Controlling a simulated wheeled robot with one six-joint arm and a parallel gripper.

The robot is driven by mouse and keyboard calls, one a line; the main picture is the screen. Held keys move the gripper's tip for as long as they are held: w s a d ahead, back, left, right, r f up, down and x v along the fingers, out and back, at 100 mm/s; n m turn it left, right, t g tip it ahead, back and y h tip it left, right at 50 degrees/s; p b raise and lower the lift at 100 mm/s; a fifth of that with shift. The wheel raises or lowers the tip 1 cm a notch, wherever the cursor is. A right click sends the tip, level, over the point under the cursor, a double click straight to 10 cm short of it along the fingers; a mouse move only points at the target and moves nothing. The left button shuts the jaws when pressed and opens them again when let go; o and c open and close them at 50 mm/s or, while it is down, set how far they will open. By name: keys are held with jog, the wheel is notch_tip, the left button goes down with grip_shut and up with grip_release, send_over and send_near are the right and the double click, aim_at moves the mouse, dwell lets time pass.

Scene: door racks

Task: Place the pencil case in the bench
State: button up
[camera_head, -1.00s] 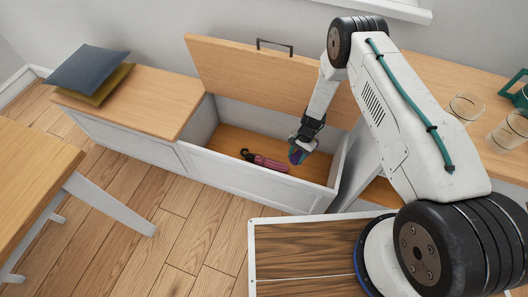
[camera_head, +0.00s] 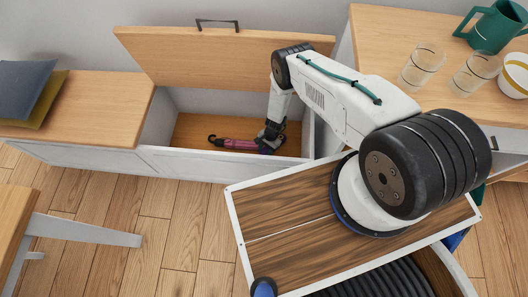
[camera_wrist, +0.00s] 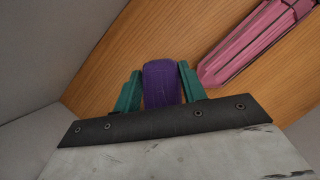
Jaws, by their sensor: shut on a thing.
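The bench (camera_head: 190,165) has its hinged wooden lid (camera_head: 225,58) raised, showing an open compartment with a wooden floor. My gripper (camera_head: 268,146) reaches down inside the right part of this compartment. In the wrist view its teal fingers (camera_wrist: 160,88) are shut on a purple thing, which I take to be the pencil case (camera_wrist: 162,84). The compartment floor shows close behind it; I cannot tell whether the case touches it. In the head view the case is mostly hidden by my gripper.
A pink folded umbrella (camera_head: 235,144) lies on the compartment floor, left of my gripper; it also shows in the wrist view (camera_wrist: 250,42). Cushions (camera_head: 25,90) lie on the bench's closed left part. Glasses (camera_head: 422,64) and a green jug (camera_head: 497,27) stand on the right counter.

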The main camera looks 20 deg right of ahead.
notch_tip(320, 180, down, 2)
jog(key=o, duration=1.2)
jog(key=shift+c, duration=0.2)
jog(key=shift+v, duration=3.75)
